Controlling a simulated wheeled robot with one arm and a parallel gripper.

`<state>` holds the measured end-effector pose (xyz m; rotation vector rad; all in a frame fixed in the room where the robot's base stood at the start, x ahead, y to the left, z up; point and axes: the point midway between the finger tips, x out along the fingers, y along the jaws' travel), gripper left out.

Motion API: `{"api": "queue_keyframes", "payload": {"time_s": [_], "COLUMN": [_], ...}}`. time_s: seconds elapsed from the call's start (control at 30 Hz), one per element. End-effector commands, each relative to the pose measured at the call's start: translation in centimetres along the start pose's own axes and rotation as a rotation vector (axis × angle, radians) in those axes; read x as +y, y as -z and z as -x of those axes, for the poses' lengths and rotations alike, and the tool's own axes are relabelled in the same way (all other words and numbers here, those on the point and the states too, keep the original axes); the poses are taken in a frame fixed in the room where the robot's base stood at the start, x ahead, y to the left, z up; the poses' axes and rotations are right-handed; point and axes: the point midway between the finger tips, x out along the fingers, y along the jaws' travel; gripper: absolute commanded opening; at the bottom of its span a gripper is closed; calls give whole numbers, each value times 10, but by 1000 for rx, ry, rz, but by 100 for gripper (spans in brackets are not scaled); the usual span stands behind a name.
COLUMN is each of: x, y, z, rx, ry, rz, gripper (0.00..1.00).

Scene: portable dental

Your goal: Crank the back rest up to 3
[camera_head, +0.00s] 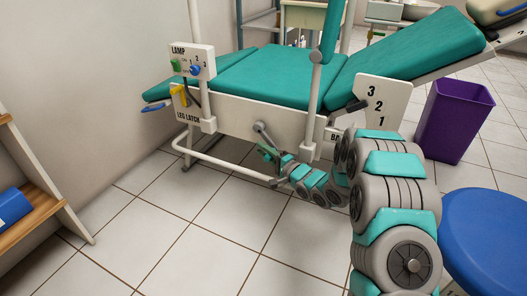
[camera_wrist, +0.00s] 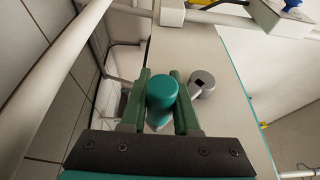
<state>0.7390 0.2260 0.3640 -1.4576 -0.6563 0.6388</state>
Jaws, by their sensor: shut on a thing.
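The crank's grey hub (camera_head: 261,127) is on the side panel of the dental chair, and its arm slants down to the right. In the wrist view the hub (camera_wrist: 203,83) sits right of its teal handle (camera_wrist: 161,92). My gripper (camera_head: 268,153) is shut on this handle, with one finger on each side in the wrist view (camera_wrist: 160,88). The back rest (camera_head: 410,48) slopes up to the right. A white plate (camera_head: 391,88) beside it is marked 3, 2, 1 from top to bottom. A dark pointer (camera_head: 382,105) is near the 2. My arm partly hides a label starting "BA" (camera_head: 333,135).
A lamp box (camera_head: 192,60) with coloured knobs and a yellow leg latch (camera_head: 179,96) are left of the crank. A white post (camera_head: 313,100) stands close right. A purple bin (camera_head: 455,120) and blue stool (camera_head: 487,235) are right. Floor at front left is clear.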

Motion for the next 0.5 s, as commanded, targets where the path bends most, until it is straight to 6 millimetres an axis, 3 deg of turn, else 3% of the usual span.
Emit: {"api": "queue_keyframes", "payload": {"time_s": [0.2,0.5], "x": [1,1], "y": [0,0], "z": [0,0], "rx": [0,0], "ry": [-1,-2], "rz": [-1,-1], "gripper": [0,0]}}
